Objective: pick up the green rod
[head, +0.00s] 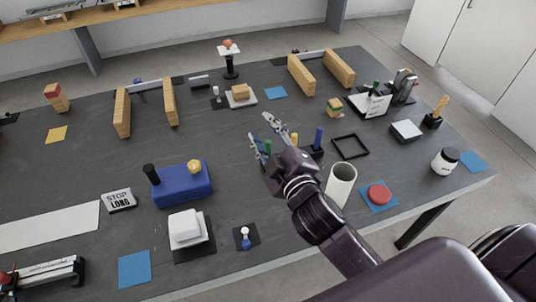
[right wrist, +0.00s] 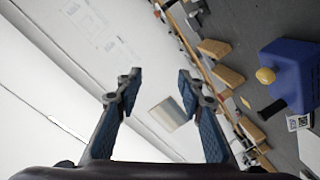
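The green rod (head: 267,146) stands upright near the middle of the table in the head view, partly hidden by my right gripper. A yellow rod (head: 294,138) and a blue rod (head: 318,137) stand in a row to its right. A dark holder (head: 313,153) shows at the blue rod's foot; the rest of its base is hidden. My right gripper (head: 260,128) is open, its fingers appearing around the green rod in the picture; I cannot tell the depth. In the right wrist view my right gripper (right wrist: 158,86) is open with nothing held, and no green rod shows. My left gripper is not in view.
A black square frame (head: 365,157) and a white cup (head: 341,184) stand right of my right gripper. A blue box (head: 183,186) with a yellow knob is to the left. Wooden blocks (head: 168,102) stand behind. The table left of the rods is fairly clear.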

